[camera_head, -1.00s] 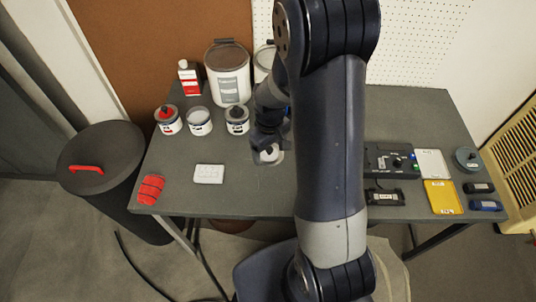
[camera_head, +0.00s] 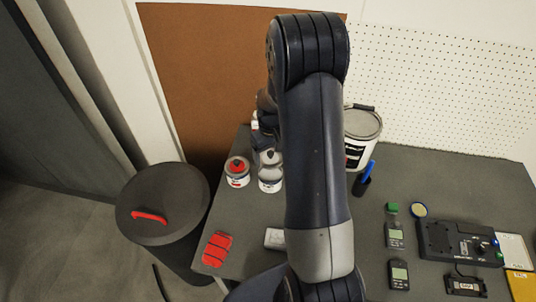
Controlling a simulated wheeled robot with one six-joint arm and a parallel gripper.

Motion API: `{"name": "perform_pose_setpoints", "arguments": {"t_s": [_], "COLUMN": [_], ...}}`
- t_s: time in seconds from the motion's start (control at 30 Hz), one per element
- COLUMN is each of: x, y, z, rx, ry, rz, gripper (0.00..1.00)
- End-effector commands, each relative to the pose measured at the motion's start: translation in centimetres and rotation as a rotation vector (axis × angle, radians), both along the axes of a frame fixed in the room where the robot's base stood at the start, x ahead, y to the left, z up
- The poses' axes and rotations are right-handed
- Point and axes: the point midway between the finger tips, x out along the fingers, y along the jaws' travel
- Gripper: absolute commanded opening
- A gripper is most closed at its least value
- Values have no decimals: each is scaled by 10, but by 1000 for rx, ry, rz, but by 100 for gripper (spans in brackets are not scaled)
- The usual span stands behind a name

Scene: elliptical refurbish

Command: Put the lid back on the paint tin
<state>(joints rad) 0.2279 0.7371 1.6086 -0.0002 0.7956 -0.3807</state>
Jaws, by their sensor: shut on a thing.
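The open middle paint tin of the row (camera_head: 270,185) stands on the grey table, just left of my upright arm. My gripper (camera_head: 268,153) is over this tin and shut on a grey lid (camera_head: 271,171) by its dark knob. The lid is at the tin's mouth; I cannot tell whether it rests on the rim or hovers just above. My arm hides part of the gripper and the third small tin.
A tin with a red-topped lid (camera_head: 237,172) stands close on the left. A big pail (camera_head: 362,137) and a blue-handled brush (camera_head: 365,178) are right of my arm. A red item (camera_head: 217,250) lies at the front left. A black bin (camera_head: 162,203) stands left of the table (camera_head: 345,235).

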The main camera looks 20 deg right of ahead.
Motion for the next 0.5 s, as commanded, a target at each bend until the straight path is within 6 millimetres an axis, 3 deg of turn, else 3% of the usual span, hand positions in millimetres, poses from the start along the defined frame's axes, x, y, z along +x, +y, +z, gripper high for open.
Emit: {"name": "perform_pose_setpoints", "arguments": {"t_s": [0.5], "x": [0], "y": [0], "z": [-47], "rx": [0], "ry": [1], "rz": [1], "gripper": [57]}}
